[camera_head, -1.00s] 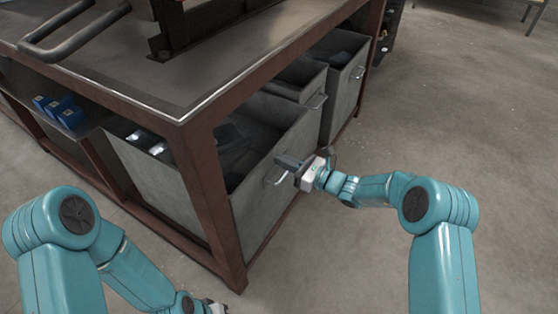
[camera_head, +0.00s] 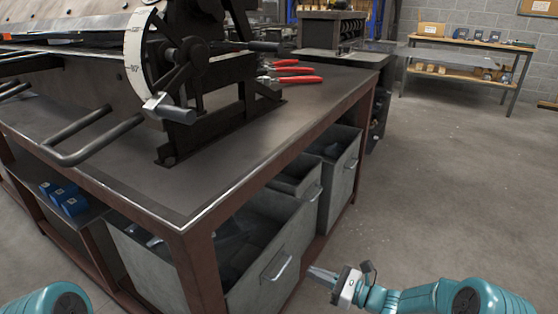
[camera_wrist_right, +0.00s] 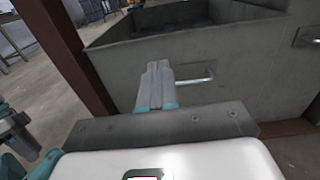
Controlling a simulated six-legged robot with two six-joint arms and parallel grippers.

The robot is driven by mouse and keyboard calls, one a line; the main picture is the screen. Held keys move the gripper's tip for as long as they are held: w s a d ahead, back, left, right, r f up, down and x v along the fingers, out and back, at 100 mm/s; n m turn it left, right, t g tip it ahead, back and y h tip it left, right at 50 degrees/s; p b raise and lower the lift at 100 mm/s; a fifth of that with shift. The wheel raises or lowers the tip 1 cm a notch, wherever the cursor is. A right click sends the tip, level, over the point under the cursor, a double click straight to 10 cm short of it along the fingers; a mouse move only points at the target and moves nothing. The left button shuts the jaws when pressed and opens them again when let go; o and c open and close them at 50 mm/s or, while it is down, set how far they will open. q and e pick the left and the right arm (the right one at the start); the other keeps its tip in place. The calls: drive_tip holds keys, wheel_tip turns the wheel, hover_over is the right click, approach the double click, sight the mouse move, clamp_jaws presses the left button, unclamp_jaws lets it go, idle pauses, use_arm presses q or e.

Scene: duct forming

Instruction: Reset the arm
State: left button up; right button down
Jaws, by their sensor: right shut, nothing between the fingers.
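My right gripper (camera_head: 322,274) is low at the bottom right of the head view, in front of a grey metal drawer bin (camera_head: 275,262) under the workbench. Its fingers are closed together and hold nothing. In the right wrist view the shut fingers (camera_wrist_right: 156,82) point at the bin's wall (camera_wrist_right: 230,65), and the bin's handle (camera_wrist_right: 195,79) appears beside and behind them. I cannot tell whether the fingers touch the handle. Only the shoulder of my left arm shows at the bottom left of the head view; my left gripper is out of frame.
The workbench (camera_head: 130,165) has a rust-brown frame and carries a black bending machine (camera_head: 205,85). Red-handled tools (camera_head: 290,70) lie on top. Blue boxes (camera_head: 65,198) sit on the lower shelf. Open floor (camera_head: 450,170) lies to the right, with a shelf table (camera_head: 460,60) at the back.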

drive_tip(key=s+a+f+n+g+h, duration=0.1)
drive_tip(key=s+a+f+n+g, duration=0.3)
drive_tip(key=s, duration=0.5)
drive_tip(key=s+a+f+n+g+h, duration=0.15)
drive_tip(key=s+a+f+g, duration=0.35)
drive_tip(key=s, duration=0.5)
drive_tip(key=s+d+f+n+g+h, duration=0.2)
drive_tip(key=s+d+f+n+h, duration=0.25)
drive_tip(key=s+n, duration=0.3)
drive_tip(key=s+d+f+n+g+h, duration=0.1)
drive_tip(key=s+d+f+n+h, duration=0.35)
drive_tip(key=s+n, duration=0.35)
wheel_tip(320, 180, up, 29)
drive_tip(key=w+n+t+p, duration=0.1)
drive_tip(key=w+t+p, duration=0.1)
drive_tip(key=p, duration=2.7)
drive_tip(key=shift+w+a+n+t+p, duration=0.3)
drive_tip(key=shift+w+a+p, duration=0.05)
drive_tip(key=shift+w+a, duration=0.1)
drive_tip(key=shift+y, duration=0.25)
